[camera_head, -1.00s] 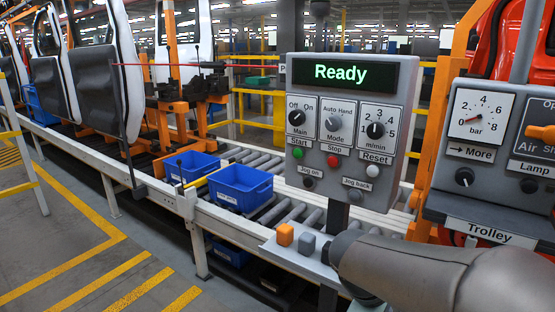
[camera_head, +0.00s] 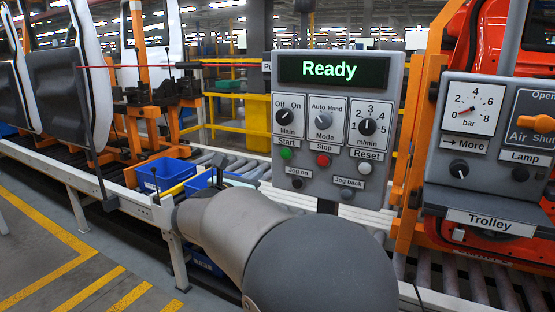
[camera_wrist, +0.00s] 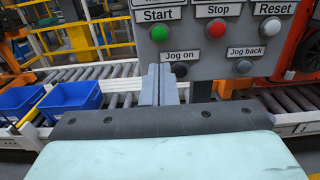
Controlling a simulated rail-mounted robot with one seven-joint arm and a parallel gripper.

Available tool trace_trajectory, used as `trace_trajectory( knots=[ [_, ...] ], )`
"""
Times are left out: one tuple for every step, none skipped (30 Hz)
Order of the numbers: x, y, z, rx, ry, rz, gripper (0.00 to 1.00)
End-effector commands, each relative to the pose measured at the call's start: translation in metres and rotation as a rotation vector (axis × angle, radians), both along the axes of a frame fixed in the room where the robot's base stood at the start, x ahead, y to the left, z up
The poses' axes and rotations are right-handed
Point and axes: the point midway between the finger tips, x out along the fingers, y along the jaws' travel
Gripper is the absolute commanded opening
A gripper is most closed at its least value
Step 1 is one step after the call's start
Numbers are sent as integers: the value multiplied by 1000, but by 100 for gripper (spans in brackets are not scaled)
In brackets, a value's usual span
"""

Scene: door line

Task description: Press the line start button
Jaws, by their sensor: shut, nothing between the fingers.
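The control panel (camera_head: 336,130) stands upright with a lit display (camera_head: 332,70) reading "Ready". The green button (camera_head: 286,153) under the "Start" label is at its left; it also shows at the top of the wrist view (camera_wrist: 159,33). The red Stop button (camera_wrist: 216,28) is to its right. My gripper (camera_wrist: 160,70) shows in the wrist view with its two grey fingers together and empty. The fingertips appear just below the green button, near the "Jog on" label; contact cannot be told. In the head view my arm hides the gripper.
A black jog button (camera_wrist: 180,73) lies just right of my fingers. A trolley panel (camera_head: 490,150) stands to the right. Blue bins (camera_head: 164,174) and the roller conveyor (camera_head: 240,163) are behind and left. Car doors (camera_head: 62,85) hang on the line at left.

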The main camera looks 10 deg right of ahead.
Motion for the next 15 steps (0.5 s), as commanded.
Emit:
trace_trajectory(
  knots=[
    [0,0,0,1,1,0,0],
    [0,0,0,1,0,0,0],
    [1,-1,0,1,0,-1,0],
    [2,-2,0,1,0,-1,0],
    [4,-3,0,1,0,-1,0],
    [7,-6,0,1,1,-2,0],
    [9,-8,0,1,1,-3,0],
    [13,-11,1,1,1,-4,0],
    [18,-15,1,1,1,-4,0],
    [22,-18,1,1,1,-3,0],
    [27,-22,1,1,1,-4,0],
    [33,-28,1,1,1,-5,0],
    [39,-32,1,1,1,-6,0],
    [44,-36,1,0,2,-4,0],
    [51,-42,1,1,1,-5,0]
  ],
)
